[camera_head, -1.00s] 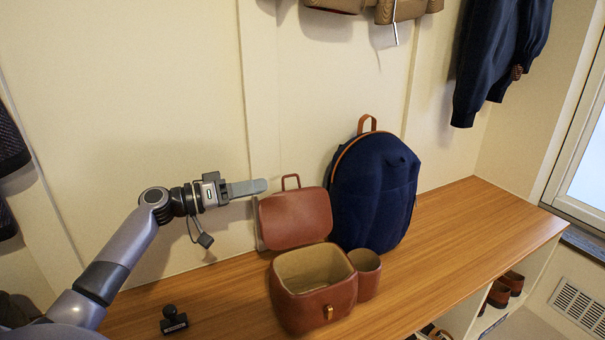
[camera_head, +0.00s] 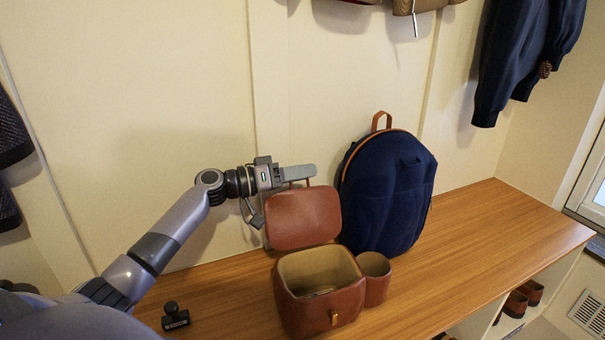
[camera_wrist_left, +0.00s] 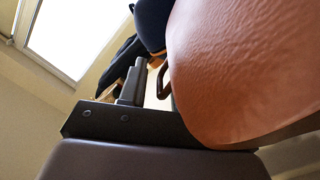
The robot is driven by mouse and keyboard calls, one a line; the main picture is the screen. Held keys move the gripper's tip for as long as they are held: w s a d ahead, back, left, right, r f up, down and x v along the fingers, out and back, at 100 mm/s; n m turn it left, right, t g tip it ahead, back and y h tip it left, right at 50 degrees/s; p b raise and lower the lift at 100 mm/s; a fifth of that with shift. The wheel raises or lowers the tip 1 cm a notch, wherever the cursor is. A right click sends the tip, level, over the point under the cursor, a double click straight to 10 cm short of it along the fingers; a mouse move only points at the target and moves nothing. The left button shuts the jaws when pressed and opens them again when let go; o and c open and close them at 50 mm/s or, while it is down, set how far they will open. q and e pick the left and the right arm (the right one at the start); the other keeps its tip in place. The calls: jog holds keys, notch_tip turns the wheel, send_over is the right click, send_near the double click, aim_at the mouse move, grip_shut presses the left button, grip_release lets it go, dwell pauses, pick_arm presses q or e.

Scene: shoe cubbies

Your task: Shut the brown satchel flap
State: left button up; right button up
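The brown satchel (camera_head: 310,310) stands on the wooden bench with its mouth open and its tan lining showing. Its flap (camera_head: 303,218) is raised upright at the back of the body. My left gripper (camera_head: 298,173) is at the flap's top edge, its fingers pointing right and covering most of the small top handle. In the left wrist view the flap (camera_wrist_left: 245,65) fills the right side, close to the gripper, and one finger (camera_wrist_left: 132,82) shows beside the handle. Whether it touches the flap is unclear. The finger gap cannot be made out. My right gripper is out of view.
A navy backpack (camera_head: 388,195) stands just right of the flap. A brown cup-like holder (camera_head: 374,280) sits against the satchel's right side. A small black stamp-like object (camera_head: 175,317) lies on the bench (camera_head: 480,235) at left. The bench's right part is clear.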

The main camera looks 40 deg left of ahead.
pick_arm(q)
jog(key=shift+w+d, duration=0.15)
grip_shut()
jog(key=shift+s+d+r, duration=0.1)
jog(key=shift+s+d, duration=0.1)
jog(key=shift+d, duration=0.05)
jog(key=shift+m, duration=0.3)
